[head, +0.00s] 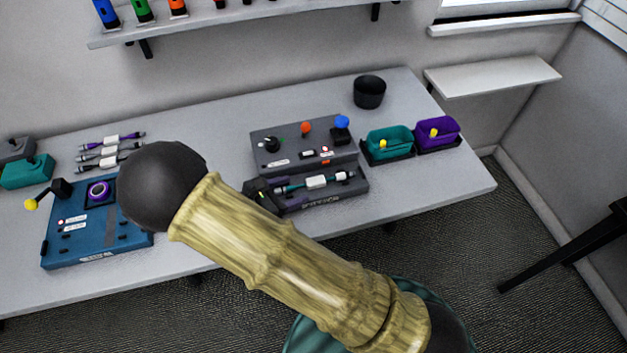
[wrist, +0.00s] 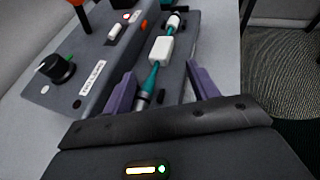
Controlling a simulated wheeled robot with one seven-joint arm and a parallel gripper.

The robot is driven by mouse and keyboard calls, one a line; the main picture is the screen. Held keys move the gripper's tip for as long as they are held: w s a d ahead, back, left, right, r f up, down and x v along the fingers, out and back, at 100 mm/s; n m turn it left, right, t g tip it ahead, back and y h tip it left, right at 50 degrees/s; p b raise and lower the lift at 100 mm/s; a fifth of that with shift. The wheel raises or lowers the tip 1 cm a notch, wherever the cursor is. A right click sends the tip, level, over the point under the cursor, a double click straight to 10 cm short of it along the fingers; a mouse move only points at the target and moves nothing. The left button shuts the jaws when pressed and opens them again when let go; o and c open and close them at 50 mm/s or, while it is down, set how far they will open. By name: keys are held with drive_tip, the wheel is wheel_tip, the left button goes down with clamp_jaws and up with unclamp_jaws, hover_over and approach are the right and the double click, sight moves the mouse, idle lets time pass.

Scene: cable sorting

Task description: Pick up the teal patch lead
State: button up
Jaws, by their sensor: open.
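The teal patch lead (head: 295,188) lies along the front ledge of the dark grey test box (head: 262,134). It has a white block in its middle and plugs at its ends. In the wrist view the teal lead (wrist: 152,78) runs away from me between the two purple fingers of my gripper (wrist: 162,88). The fingers are open, one on each side of its near part, with gaps visible. In the head view my gripper (head: 263,194) is partly hidden behind my arm, at the left end of the ledge.
A teal bin (head: 390,141) and a purple bin (head: 438,131) stand right. Several leads (head: 110,152) and a blue device (head: 85,232) are left. A black cup (head: 369,92) stands behind.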

sight(307, 184)
drive_tip(key=shift+w+d, duration=0.1)
drive_tip(key=p+x, duration=0.1)
drive_tip(key=x, duration=0.3)
drive_tip(key=shift+d+r, duration=0.15)
drive_tip(key=shift+r, duration=0.05)
drive_tip(key=shift+w+d+f, duration=0.25)
drive_tip(key=shift+w+d, duration=0.05)
clamp_jaws()
idle(0.4)
drive_tip(key=shift+r, duration=0.15)
wheel_tip(307, 184, up, 10)
idle(0.4)
